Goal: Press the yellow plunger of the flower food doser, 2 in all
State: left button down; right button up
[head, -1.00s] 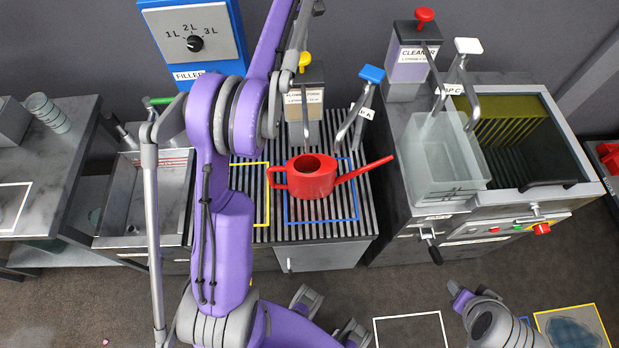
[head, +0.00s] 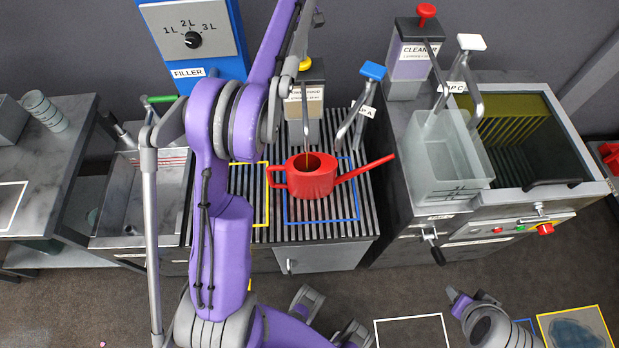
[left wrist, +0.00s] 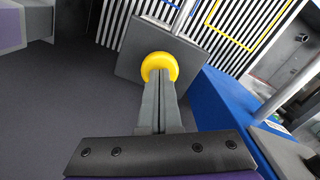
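The flower food doser (head: 304,105) stands behind the red watering can (head: 312,180), partly hidden by my left arm. Its yellow plunger (head: 306,64) shows just at the arm's edge and sits low. A thin brownish stream shows between the doser's spout and the can's opening. In the left wrist view, my left gripper (left wrist: 160,78) has its fingers together, with their tips on top of the yellow plunger (left wrist: 158,62). The fingers do not grip around it.
The can stands on a slatted grate (head: 265,228) inside a blue outline. A blue-topped tap (head: 372,72) is right of the doser. The blue filler (head: 215,70) is left. A cleaner doser (head: 412,62) and a clear container (head: 445,165) stand farther right.

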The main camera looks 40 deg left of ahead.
pick_arm(q)
notch_tip(320, 180, up, 7)
jog(key=p, duration=0.4)
jog(key=shift+p, duration=0.4)
pick_arm(e)
notch_tip(320, 180, up, 6)
jog(key=w, duration=0.2)
pick_arm(q)
jog(key=shift+r, duration=0.1)
